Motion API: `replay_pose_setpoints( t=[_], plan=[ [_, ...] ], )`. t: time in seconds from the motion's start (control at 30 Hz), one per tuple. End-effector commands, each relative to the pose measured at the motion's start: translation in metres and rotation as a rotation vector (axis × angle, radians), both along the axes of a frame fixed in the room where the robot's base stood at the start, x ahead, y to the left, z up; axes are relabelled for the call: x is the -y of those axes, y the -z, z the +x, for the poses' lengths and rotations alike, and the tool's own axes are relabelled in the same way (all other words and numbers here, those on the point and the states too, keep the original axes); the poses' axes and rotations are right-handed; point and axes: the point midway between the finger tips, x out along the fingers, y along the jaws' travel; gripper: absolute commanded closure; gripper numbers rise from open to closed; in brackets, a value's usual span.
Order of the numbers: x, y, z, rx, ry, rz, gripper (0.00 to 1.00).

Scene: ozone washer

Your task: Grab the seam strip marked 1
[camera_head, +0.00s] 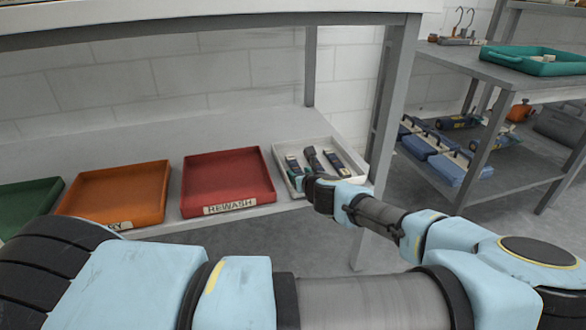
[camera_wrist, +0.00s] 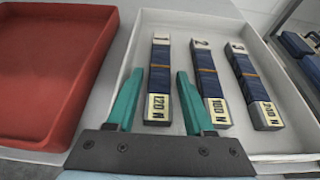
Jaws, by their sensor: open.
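The seam strip marked 1 (camera_wrist: 160,80) is the leftmost of three dark blue strips in the white tray (camera_wrist: 267,145). It has a pale end with a 1 and a yellow "120 N" label at its near end. My gripper (camera_wrist: 160,73) is open, its two teal fingers either side of this strip in the wrist view. Nothing shows between them as gripped, and the height gap is hard to judge. The middle strip (camera_wrist: 210,85) reads "100 N"; the right strip (camera_wrist: 253,88) appears to read "200 N". The white tray also shows in the head view (camera_head: 282,178).
A red tray labelled REWASH (camera_head: 228,180) stands just left of the white tray, then an orange tray (camera_head: 118,190) and a green one (camera_head: 25,205). A shelf post (camera_head: 390,100) rises right of the white tray. Another shelf with a teal tray (camera_head: 540,66) stands further right.

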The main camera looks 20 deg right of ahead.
Motion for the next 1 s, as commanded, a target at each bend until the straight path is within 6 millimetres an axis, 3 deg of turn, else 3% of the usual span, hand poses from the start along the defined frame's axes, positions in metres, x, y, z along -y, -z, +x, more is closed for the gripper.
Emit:
replay_pose_setpoints(
  t=[0.17,0.63,1.0],
  plan=[
    [0.0001,-0.0008,-0.0001,0.0,0.0,0.0,0.49],
    [0.0001,-0.0007,0.0001,0.0,0.0,-0.001,1.0],
    [0.0002,-0.0017,0.0001,0.0,0.0,-0.001,1.0]
  ],
)
